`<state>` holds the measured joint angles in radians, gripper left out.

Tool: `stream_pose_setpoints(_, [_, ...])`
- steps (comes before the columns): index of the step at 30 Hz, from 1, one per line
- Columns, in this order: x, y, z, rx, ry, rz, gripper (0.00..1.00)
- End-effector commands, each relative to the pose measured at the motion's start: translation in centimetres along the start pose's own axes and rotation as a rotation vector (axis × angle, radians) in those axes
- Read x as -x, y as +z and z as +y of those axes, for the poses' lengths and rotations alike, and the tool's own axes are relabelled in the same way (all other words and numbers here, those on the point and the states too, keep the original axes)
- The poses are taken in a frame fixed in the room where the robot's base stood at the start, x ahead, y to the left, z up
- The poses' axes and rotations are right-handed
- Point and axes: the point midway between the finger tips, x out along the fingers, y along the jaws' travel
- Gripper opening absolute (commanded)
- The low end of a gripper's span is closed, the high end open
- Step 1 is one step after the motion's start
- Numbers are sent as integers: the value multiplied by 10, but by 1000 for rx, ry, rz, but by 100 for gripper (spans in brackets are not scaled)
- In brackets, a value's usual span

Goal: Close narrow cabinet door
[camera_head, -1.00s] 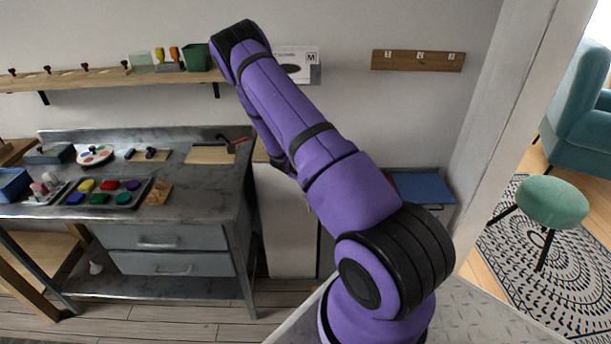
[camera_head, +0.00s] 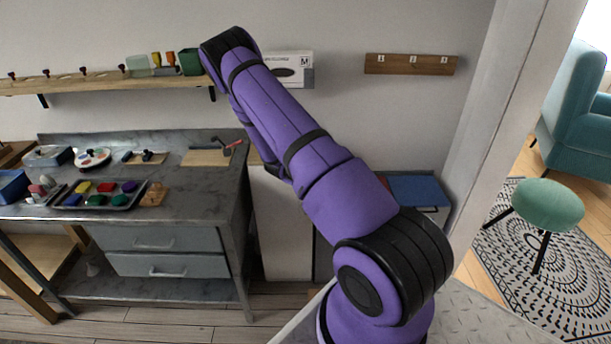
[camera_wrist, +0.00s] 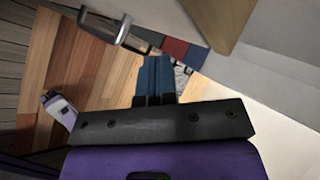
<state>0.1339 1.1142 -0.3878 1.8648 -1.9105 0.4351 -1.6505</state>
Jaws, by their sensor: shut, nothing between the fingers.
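A metal workbench (camera_head: 190,202) with drawers stands at left, under a wooden shelf (camera_head: 100,84). A blue-topped unit (camera_head: 418,190) is behind my arm. A white wall edge (camera_head: 510,120) and a green stool (camera_head: 548,206) are at right. Some floor (camera_head: 190,316) is clear in front.

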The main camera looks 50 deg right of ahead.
Motion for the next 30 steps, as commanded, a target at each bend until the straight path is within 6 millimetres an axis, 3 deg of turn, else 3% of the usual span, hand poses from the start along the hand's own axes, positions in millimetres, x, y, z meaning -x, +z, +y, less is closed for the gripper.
stream_pose_setpoints(2, [11, 1, 11, 4, 5, 0, 0])
stream_pose_setpoints(9, [58, -23, 5, 3, 8, 0, 0])
stream_pose_setpoints(15, [86, -37, 2, 3, 9, 0, 0])
stream_pose_setpoints(30, [100, -44, 1, -6, 9, 1, 0])
